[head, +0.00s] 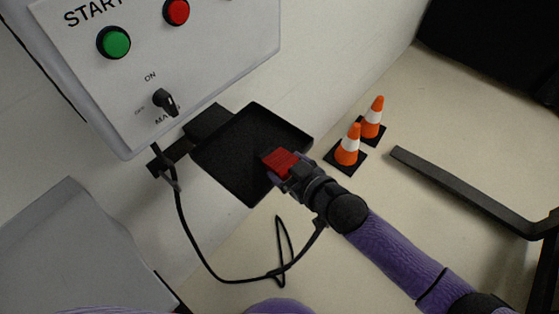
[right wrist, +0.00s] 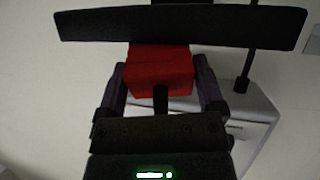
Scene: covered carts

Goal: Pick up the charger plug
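The charger plug (head: 281,162) is a red block with a black cable (head: 196,252). It also shows in the right wrist view (right wrist: 160,72), with the start of the cable at its near end. My right gripper (head: 287,170) has a finger against each side of the plug and is shut on it. In the head view the plug overlaps the right edge of a black tray (head: 240,150). Whether it touches the tray, I cannot tell. My left gripper is not in view.
A white control panel (head: 200,60) with a green button (head: 114,42), a red button (head: 176,11) and a black knob (head: 166,102) is at upper left. Two orange cones (head: 348,145) stand right of the tray. A black bar (head: 465,190) lies further right. The cable hangs in a loop below.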

